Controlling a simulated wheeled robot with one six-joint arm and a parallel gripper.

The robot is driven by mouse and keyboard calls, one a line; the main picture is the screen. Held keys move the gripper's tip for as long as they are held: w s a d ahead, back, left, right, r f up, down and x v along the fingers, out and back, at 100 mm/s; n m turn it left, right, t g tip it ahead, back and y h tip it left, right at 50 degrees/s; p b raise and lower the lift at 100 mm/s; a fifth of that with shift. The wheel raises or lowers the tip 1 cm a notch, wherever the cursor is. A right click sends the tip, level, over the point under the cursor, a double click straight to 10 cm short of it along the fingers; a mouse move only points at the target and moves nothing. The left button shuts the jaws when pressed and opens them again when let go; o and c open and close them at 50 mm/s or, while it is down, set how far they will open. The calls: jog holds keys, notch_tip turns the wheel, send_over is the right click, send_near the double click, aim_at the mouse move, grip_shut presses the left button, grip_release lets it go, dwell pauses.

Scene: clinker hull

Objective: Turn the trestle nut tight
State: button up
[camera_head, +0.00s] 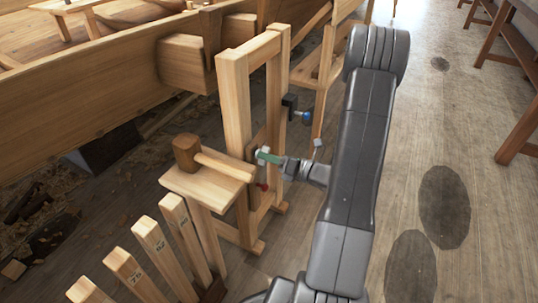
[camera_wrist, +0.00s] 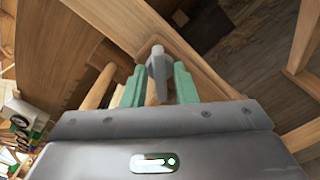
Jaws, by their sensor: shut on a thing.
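The trestle (camera_head: 236,100) is a pale wooden frame standing upright beside the hull. The trestle nut is a grey metal piece with an upright wing, seen in the wrist view (camera_wrist: 157,68) against the wooden member. My gripper (camera_head: 268,156) comes in from the right at the trestle's near side. Its green fingers (camera_wrist: 158,88) stand on either side of the nut and are shut on it. In the head view the fingers mostly hide the nut. How far the nut is turned cannot be told.
A mallet (camera_head: 188,154) lies on a small wooden stand (camera_head: 208,188) left of my gripper. A black clamp (camera_head: 289,104) with a blue end sits higher on the trestle, and a red knob (camera_head: 263,187) lower. Several numbered posts (camera_head: 152,240) stand in front. The floor at right (camera_head: 440,130) is open.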

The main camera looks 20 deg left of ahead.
jog(key=m+p, duration=0.7)
jog(key=p, duration=0.2)
jog(key=shift+f+m+p, duration=0.1)
jog(key=shift+m+p, duration=0.2)
dwell(0.3)
jog(key=o, duration=0.7)
jog(key=shift+c, duration=0.2)
jog(key=shift+d, duration=0.1)
jog(key=s+d+p, duration=0.1)
jog(key=d, duration=1.2)
jog(key=shift+d, duration=0.3)
